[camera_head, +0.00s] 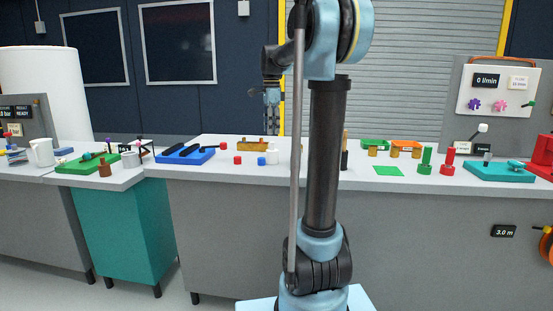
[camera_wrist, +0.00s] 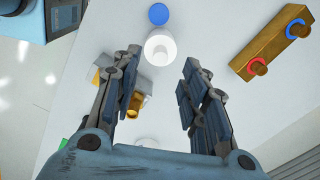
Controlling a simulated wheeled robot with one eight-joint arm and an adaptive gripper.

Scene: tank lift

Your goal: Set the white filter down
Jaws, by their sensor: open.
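The white filter (camera_head: 272,156) stands on the grey bench top, beside a small blue piece (camera_head: 261,161). In the wrist view the white filter (camera_wrist: 160,47) is seen from above, just beyond the fingertips and roughly between their lines, with a round blue piece (camera_wrist: 158,14) behind it. My gripper (camera_head: 272,97) hangs pointing down, well above the bench. In the wrist view my gripper (camera_wrist: 162,65) is open, its two fingers wide apart, with nothing held between them. The filter appears upright and apart from the fingers.
A brass block (camera_head: 252,144) with red and blue rings lies near the filter; it also shows in the wrist view (camera_wrist: 270,45). A green mat (camera_head: 388,171) and green and red posts stand right.

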